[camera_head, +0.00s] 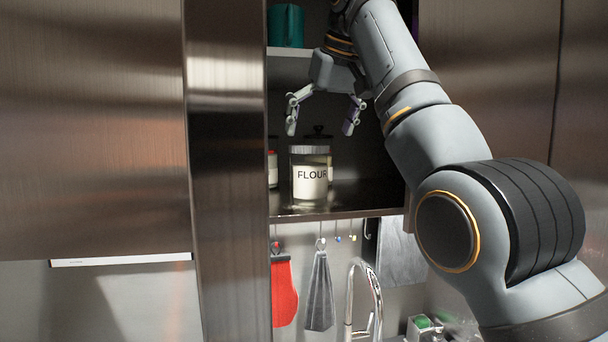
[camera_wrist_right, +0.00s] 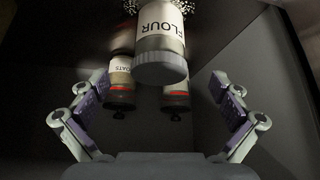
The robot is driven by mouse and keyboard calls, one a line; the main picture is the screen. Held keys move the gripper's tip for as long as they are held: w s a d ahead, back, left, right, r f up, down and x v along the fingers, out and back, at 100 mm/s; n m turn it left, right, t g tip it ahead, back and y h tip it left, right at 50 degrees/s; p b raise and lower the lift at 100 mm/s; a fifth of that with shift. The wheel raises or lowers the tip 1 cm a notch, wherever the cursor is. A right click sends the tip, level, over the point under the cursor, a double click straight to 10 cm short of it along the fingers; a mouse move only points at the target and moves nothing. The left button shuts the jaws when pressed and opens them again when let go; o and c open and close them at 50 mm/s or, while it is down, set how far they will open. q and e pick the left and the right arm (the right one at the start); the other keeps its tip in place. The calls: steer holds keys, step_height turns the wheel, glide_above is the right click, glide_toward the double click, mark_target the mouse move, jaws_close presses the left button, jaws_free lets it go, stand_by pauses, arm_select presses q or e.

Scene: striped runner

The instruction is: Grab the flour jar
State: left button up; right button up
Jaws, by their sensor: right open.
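The flour jar (camera_head: 310,176) stands upright near the front edge of a dark cabinet shelf in the head view. It is clear glass with a grey lid and a label reading FLOUR. It also shows upside down at the top middle of the right wrist view (camera_wrist_right: 160,45). My right gripper (camera_head: 322,124) is open and empty, just above the jar and apart from it. Its two fingers (camera_wrist_right: 160,112) are spread wide in the wrist view, with the jar between them in line but farther off. My left gripper is in neither view.
Behind the flour jar stand other jars, including an oats jar (camera_wrist_right: 120,75) with a red band and another red-banded jar (camera_wrist_right: 176,98). A teal container (camera_head: 286,26) sits on the shelf above. A red mitt (camera_head: 284,290) and a tap (camera_head: 370,300) are below.

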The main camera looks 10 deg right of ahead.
mark_target(317, 146)
steer(key=shift+f, duration=0.9)
steer(key=x, duration=0.2)
steer(key=shift+w+f+b, duration=0.1)
steer(key=shift+w+b, duration=0.2)
steer(key=shift+b, duration=0.05)
steer(key=x, duration=0.3)
steer(key=shift+w+a, duration=0.15)
steer(key=shift+w, duration=0.4)
steer(key=shift+w+f, duration=0.1)
steer(key=shift+f, duration=0.3)
steer(key=shift+w+f+p, duration=0.4)
steer(key=shift+w+f, duration=0.05)
steer(key=shift+f, duration=0.15)
steer(key=shift+w+a+f, duration=0.1)
steer(key=shift+w+f, duration=0.05)
steer(key=shift+w, duration=0.05)
steer(key=shift+s, duration=0.25)
steer(key=c, duration=0.6)
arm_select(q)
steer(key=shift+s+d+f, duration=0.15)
arm_select(e)
steer(key=c, duration=1.2)
